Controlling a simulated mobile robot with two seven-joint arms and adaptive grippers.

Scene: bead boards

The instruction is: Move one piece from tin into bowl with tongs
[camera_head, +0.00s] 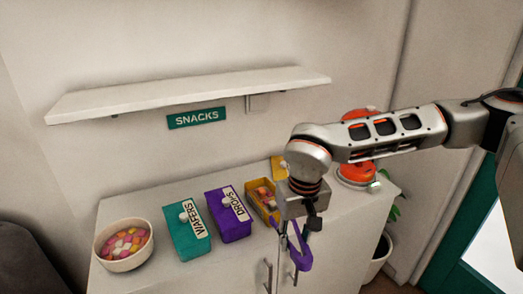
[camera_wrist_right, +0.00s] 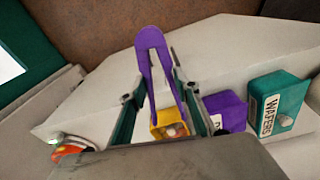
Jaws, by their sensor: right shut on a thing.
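My right gripper (camera_head: 300,222) is shut on purple tongs (camera_head: 304,257), which hang in front of the cabinet top's front edge. The wrist view shows the tongs (camera_wrist_right: 152,50) between the two fingers (camera_wrist_right: 160,108). I cannot make out a piece in the tongs. The open yellow tin (camera_head: 257,211) holds several pink, orange and pale pieces; it sits just left of and behind the gripper, which partly hides it. It also shows in the wrist view (camera_wrist_right: 157,133), beyond the fingers. The cream bowl (camera_head: 122,262) stands at the far left and holds several colored pieces. My left gripper is out of view.
The teal WAFERS tin (camera_head: 187,232) and purple DROPS tin (camera_head: 227,214), both closed, stand between bowl and yellow tin. A red-orange object (camera_head: 356,172) stands behind my right arm. A white shelf (camera_head: 190,93) hangs above. A potted plant (camera_head: 380,248) is at right.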

